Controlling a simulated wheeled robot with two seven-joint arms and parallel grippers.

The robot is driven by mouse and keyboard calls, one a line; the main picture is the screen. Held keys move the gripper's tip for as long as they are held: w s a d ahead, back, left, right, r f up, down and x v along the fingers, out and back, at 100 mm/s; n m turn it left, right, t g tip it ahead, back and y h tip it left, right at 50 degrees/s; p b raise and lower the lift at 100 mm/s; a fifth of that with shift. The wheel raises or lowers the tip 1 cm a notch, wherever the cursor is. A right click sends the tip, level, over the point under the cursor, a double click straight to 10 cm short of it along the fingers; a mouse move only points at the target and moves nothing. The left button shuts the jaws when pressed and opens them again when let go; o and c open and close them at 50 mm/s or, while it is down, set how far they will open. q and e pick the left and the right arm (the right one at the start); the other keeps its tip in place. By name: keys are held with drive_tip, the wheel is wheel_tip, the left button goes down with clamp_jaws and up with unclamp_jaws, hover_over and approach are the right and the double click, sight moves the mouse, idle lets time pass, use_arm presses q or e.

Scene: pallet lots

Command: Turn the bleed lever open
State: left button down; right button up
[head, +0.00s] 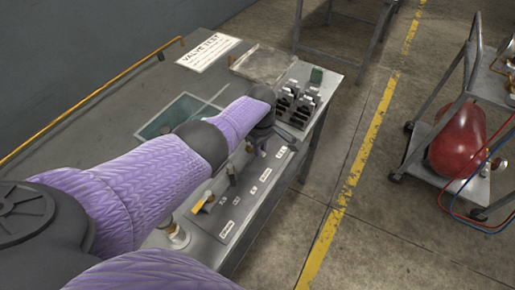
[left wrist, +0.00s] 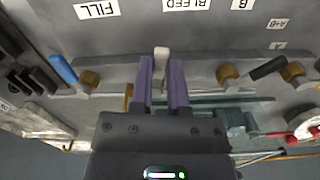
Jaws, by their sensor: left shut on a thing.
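The bleed lever (left wrist: 161,54) shows its pale grey end between my fingertips in the left wrist view, close to the BLEED label (left wrist: 187,4). My left gripper (left wrist: 162,74) is shut on it, one finger on each side. The lever's base and valve body are hidden behind the fingers and palm. In the head view my left gripper (head: 262,137) is over the labelled front strip of the bench, and my purple-sleeved arm covers part of the bench. My right gripper is in neither view.
A blue lever (left wrist: 62,69) and a black lever (left wrist: 267,68) flank the gripper. A yellow lever (head: 204,200) sits nearer on the bench (head: 148,97). A shallow tray (head: 264,64) is at the back. A cart with a red tank (head: 457,140) stands right, across clear floor.

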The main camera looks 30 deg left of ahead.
use_arm(q)
drive_tip(key=shift+w+n+b, duration=0.3)
drive_tip(key=shift+w+n, duration=0.1)
drive_tip(key=shift+n, duration=0.6)
drive_tip(key=shift+w+r, duration=0.1)
drive_tip(key=c, duration=0.6)
unclamp_jaws()
wheel_tip(320, 180, up, 10)
drive_tip(key=p, duration=0.7)
drive_tip(key=shift+p, duration=0.35)
